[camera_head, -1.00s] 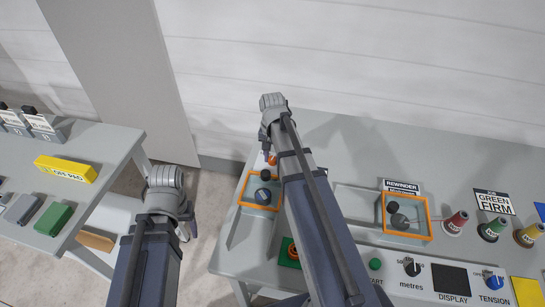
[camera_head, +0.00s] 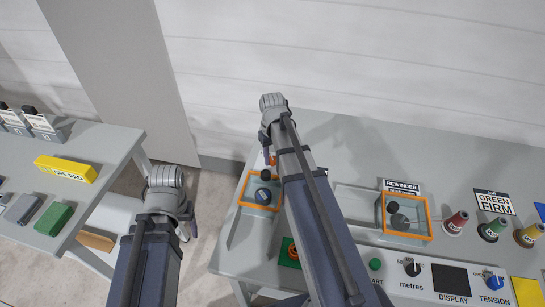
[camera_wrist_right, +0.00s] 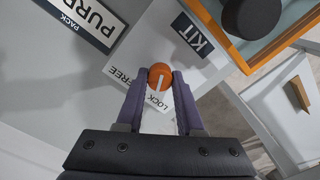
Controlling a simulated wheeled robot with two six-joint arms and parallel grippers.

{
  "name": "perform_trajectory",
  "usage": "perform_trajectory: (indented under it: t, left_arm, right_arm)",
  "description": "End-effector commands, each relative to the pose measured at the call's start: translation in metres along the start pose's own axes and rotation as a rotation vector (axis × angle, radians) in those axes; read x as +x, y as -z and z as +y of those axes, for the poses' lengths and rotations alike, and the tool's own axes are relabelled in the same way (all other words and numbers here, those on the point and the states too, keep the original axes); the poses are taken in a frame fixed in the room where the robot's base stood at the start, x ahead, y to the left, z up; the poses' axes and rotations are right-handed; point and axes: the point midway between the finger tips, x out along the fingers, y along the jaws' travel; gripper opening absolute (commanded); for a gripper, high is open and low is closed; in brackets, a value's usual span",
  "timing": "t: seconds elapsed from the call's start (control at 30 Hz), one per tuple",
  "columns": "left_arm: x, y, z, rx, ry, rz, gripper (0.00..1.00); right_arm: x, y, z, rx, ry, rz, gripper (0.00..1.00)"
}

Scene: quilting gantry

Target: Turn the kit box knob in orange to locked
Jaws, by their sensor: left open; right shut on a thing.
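The small orange kit box knob (camera_wrist_right: 160,76) with a white pointer line sits between the purple fingers of my right gripper (camera_wrist_right: 158,82). That gripper is shut on the knob. The pointer is toward the word LOCK on the white plate (camera_wrist_right: 135,85); FREE is printed beside it. The dark KIT label (camera_wrist_right: 193,34) is next to the knob. In the head view my right gripper (camera_head: 269,157) is at the far end of the orange-rimmed kit box (camera_head: 245,204), partly hidden by its wrist. My left gripper (camera_head: 189,224) is open and empty between the tables.
A left table holds a yellow box (camera_head: 66,169) and a green block (camera_head: 54,219). A floor gap separates the tables.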

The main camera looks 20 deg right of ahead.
Motion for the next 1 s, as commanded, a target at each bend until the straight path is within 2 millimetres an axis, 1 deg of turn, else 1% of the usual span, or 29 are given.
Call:
perform_trajectory:
  t: [0.2,0.63,0.67,0.9,1.0]
  left_arm:
    - [0.0000,0.0000,0.0000,0.000,0.000,0.000,0.69]
    - [0.0000,0.0000,0.0000,0.000,0.000,0.000,0.69]
    - [0.0000,0.0000,0.0000,0.000,0.000,0.000,0.69]
    - [0.0000,0.0000,0.0000,0.000,0.000,0.000,0.69]
    - [0.0000,0.0000,0.0000,0.000,0.000,0.000,0.69]
  right_arm:
    - [0.0000,-0.0001,0.0000,-0.037,0.000,0.000,0.00]
    - [0.0000,-0.0001,-0.0001,-0.043,0.000,0.000,0.00]
    - [0.0000,-0.0001,-0.0001,-0.043,0.000,0.000,0.40]
    - [0.0000,-0.0001,0.0000,-0.042,0.000,0.000,0.67]
    - [0.0000,0.0000,0.0000,-0.042,0.000,0.000,0.67]
